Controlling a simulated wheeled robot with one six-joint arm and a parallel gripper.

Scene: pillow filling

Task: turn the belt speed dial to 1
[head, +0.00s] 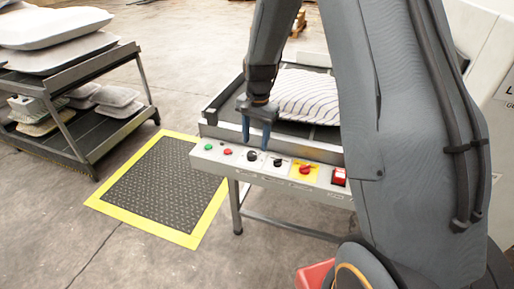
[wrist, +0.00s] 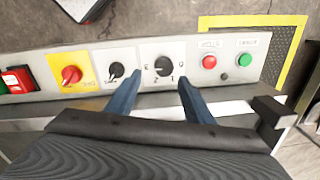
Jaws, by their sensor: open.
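The belt speed dial is a black round knob (wrist: 163,66) on a white plate with small numerals around it. It also shows in the head view (head: 252,156), next to the red button on the sloped control panel. A pale mark shows on the knob, but the number it points to is too small to read surely. My gripper (head: 256,142) is open and empty, pointing down over the panel. In the wrist view its two blue fingers (wrist: 159,83) straddle the dial's plate, one on each side, nearer the camera than the knob. No contact with the knob is visible.
Beside the dial are another black knob (wrist: 116,71), a red knob on yellow (wrist: 70,74) and a red switch (head: 339,176). On the other side are red (wrist: 209,61) and green (wrist: 245,60) buttons. A striped pillow (head: 307,97) lies on the belt behind.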

